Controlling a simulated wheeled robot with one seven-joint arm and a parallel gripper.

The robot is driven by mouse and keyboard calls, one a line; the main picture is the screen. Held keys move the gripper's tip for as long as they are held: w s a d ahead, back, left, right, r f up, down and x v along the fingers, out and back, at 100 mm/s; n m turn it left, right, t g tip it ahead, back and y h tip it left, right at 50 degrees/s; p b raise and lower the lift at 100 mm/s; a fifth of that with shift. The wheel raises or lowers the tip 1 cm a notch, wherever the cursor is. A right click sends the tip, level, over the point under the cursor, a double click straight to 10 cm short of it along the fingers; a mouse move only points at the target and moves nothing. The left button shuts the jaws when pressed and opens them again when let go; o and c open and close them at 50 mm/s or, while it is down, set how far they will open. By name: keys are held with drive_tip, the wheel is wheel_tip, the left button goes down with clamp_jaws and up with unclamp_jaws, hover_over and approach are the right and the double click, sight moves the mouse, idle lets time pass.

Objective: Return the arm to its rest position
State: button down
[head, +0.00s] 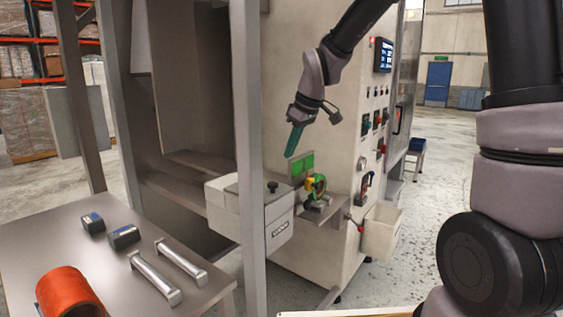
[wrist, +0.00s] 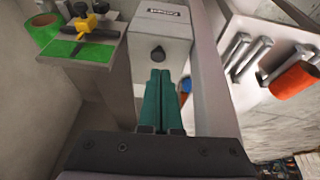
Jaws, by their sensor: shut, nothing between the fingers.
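My gripper (head: 293,141) hangs in the air in front of the machine's panel face, its green fingers pointing down. In the wrist view the two green fingers (wrist: 160,90) lie side by side, closed, with nothing between them. My arm is raised and bent, reaching in from the upper right of the head view. The gripper is above the small shelf (head: 318,213) and the white box (head: 270,222) with a black knob (head: 272,187), apart from both.
A metal table (head: 75,238) at the left holds an orange roll (head: 70,294), two dark blocks (head: 124,237) and two metal handles (head: 155,278). A grey post (head: 247,130) stands between table and machine. A cream bin (head: 381,232) hangs on the panel. Open floor lies at the far right.

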drive_tip(key=s+d+r+m+t, duration=0.1)
drive_tip(key=s+d+r+m, duration=0.3)
drive_tip(key=s+d+m, duration=0.1)
drive_tip(key=s+d+r+m+t+h, duration=0.1)
drive_tip(key=s+d+r+m, duration=0.3)
drive_tip(key=s+d, duration=0.4)
drive_tip(key=s+d+r+m+t, duration=0.2)
drive_tip(key=s+d+r+m, duration=0.2)
drive_tip(key=s+d, duration=0.3)
drive_tip(key=shift+d+m, duration=0.25)
drive_tip(key=shift+m, duration=0.65)
